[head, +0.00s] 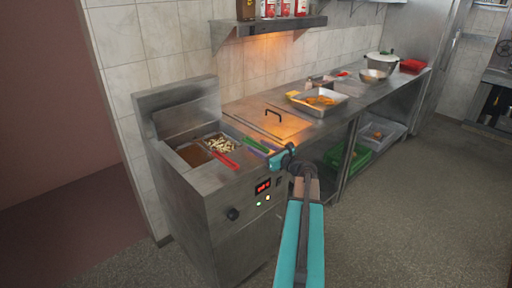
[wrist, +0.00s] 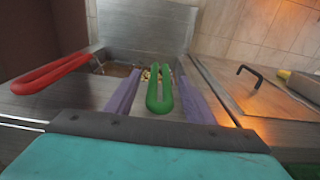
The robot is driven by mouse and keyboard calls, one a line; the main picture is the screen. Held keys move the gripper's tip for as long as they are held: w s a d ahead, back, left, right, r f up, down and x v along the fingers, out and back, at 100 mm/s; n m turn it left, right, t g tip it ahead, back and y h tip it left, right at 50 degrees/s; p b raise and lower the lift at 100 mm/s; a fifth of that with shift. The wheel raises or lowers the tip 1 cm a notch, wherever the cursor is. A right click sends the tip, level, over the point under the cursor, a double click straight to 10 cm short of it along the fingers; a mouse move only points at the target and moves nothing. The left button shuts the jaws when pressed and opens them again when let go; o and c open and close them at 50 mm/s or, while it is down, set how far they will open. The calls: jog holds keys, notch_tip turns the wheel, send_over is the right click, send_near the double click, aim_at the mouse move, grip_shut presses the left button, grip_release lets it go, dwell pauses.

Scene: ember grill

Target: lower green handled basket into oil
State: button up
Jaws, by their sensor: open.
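The green handle (head: 257,145) of a basket sticks out over the front of the steel fryer (head: 225,195). Pale fries (head: 220,145) lie in the fryer's right-hand bay, behind this handle. In the wrist view the green handle (wrist: 159,95) is a long loop pointing at me. My gripper (head: 265,152) is at the fryer's front right edge. Its two purple fingers (wrist: 156,85) are open, one on each side of the green handle, with gaps visible. Brown oil (head: 195,154) shows in the left bay. The basket's body is mostly hidden in the wrist view.
A red handle (head: 225,161) juts out left of the green one, close to my left finger in the wrist view (wrist: 50,74). A steel counter with a black-handled lid (head: 272,118) adjoins on the right. A tray (head: 320,108) of orange food stands farther along. A shelf (head: 270,27) hangs above.

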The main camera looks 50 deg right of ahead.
jog(key=s+b, duration=0.1)
jog(key=s, duration=0.9)
jog(key=shift+s+a+r+b, duration=0.15)
jog(key=shift+a+r+b, duration=0.15)
jog(key=shift+a+b, duration=0.1)
jog(key=shift+s, duration=0.1)
